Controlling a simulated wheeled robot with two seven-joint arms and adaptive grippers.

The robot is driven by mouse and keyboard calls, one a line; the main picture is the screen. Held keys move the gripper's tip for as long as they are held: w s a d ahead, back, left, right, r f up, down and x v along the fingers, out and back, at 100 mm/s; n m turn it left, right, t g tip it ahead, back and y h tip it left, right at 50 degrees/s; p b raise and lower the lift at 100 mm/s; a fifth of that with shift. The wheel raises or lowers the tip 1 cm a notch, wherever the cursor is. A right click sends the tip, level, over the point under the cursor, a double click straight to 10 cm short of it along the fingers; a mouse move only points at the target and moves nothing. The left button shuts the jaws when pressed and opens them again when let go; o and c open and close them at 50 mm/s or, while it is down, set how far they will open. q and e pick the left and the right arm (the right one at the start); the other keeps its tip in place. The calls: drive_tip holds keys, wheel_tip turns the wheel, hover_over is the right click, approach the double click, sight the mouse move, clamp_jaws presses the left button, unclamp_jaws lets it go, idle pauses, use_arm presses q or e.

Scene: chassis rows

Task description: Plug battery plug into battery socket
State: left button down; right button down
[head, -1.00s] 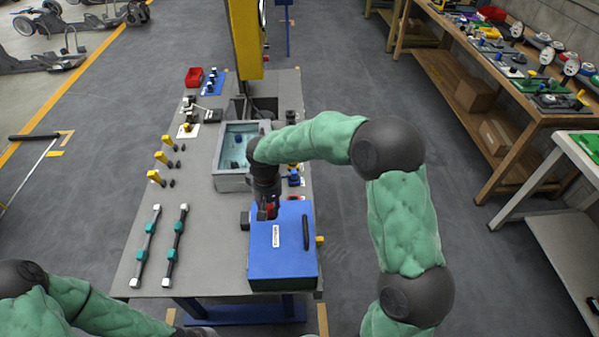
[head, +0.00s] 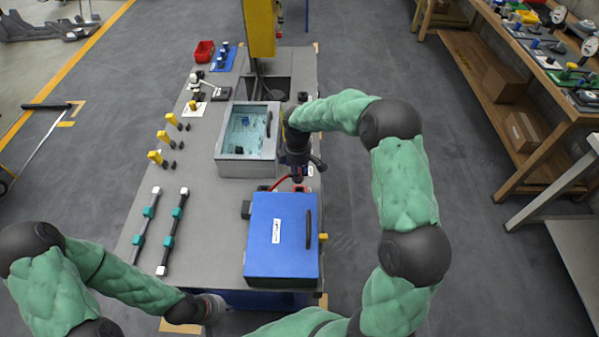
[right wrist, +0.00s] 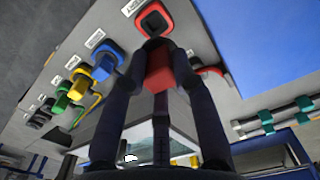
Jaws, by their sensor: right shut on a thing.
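My right gripper (head: 297,176) is shut on the red battery plug (right wrist: 159,70), which shows between the two dark fingers in the right wrist view. A red cable (head: 281,182) runs from the gripper toward the blue box (head: 268,262). The red-rimmed socket (right wrist: 154,17), beside a white label, lies just beyond the fingertips and plug. The plug appears outside it; I cannot tell whether they touch. My left gripper (head: 210,308) is low near the table's front edge, too dark and small to read.
Blue, yellow and green connectors (right wrist: 103,64) sit in a row beside the red socket. A clear-lidded box (head: 246,167) stands just left of my right gripper. Two dark bars with teal clips (head: 174,232) lie at the table's left. Yellow-handled parts (head: 158,157) stand behind them.

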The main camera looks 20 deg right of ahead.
drive_tip(key=shift+w+d+f+n, duration=0.2)
drive_tip(key=shift+d+f+n, duration=0.2)
drive_tip(key=shift+f+n, duration=0.1)
drive_tip(key=shift+f+b, duration=1.95)
drive_tip(key=shift+f, duration=0.3)
drive_tip(key=shift+p, duration=0.45)
drive_tip(key=shift+f+b, duration=0.65)
drive_tip(key=shift+f, duration=0.6)
drive_tip(key=c, duration=0.9)
unclamp_jaws()
wheel_tip(320, 180, up, 12)
